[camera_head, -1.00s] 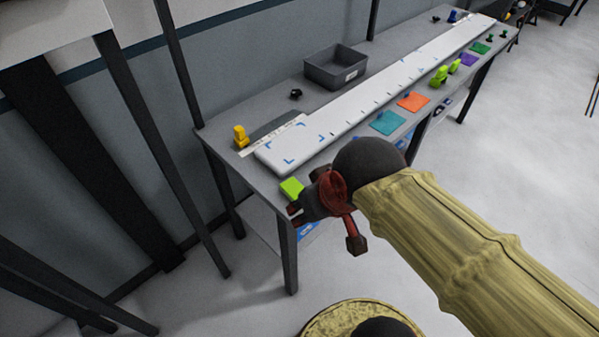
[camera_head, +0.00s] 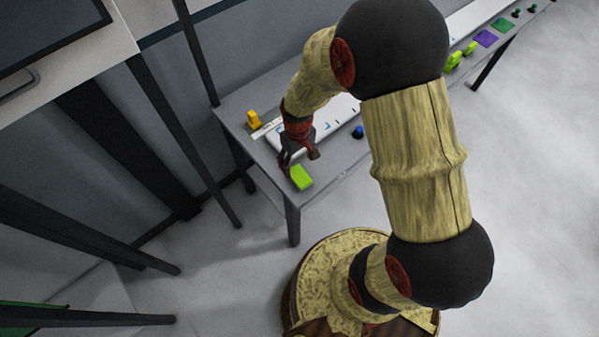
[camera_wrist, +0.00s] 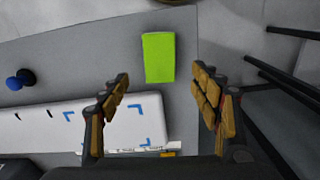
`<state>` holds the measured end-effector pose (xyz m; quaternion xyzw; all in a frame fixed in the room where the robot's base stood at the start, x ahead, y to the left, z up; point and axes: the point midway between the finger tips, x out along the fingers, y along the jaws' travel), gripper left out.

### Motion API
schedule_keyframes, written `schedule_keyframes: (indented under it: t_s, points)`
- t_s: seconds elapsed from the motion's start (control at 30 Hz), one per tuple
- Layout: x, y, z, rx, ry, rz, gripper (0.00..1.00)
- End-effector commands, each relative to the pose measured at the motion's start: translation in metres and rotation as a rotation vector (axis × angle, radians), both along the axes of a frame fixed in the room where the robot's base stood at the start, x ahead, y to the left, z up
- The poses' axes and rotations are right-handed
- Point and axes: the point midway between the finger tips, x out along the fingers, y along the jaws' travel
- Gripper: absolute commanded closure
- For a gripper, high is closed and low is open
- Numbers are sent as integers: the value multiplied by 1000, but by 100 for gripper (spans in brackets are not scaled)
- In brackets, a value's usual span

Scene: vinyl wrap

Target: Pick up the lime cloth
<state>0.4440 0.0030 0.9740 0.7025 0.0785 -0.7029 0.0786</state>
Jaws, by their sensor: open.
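The lime cloth (camera_head: 301,177) lies flat as a small bright rectangle near the front left corner of the grey table. It also shows in the wrist view (camera_wrist: 158,57), upper middle, just beyond the fingertips. My gripper (camera_head: 298,160) is above the table, beside and partly over the cloth's far edge. In the wrist view my gripper (camera_wrist: 162,88) has its two fingers wide apart with nothing between them.
A long white board (camera_head: 345,108) lies along the grey table (camera_head: 262,160), partly hidden by my arm. A yellow object (camera_head: 253,118) stands at the back left. A dark blue knob (camera_head: 358,132) sits right of the gripper. Green tools (camera_head: 453,62) lie farther along.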

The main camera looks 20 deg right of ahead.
Motion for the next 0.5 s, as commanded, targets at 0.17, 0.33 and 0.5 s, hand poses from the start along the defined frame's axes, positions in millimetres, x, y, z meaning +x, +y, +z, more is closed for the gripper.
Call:
schedule_keyframes:
  t_s: [0.17, 0.33, 0.5]
  points:
    - [-2, 0, -21, 0, 3, 0, 36]
    - [-3, -1, -32, 0, 2, 0, 36]
    - [-7, -2, -56, 0, 3, 0, 36]
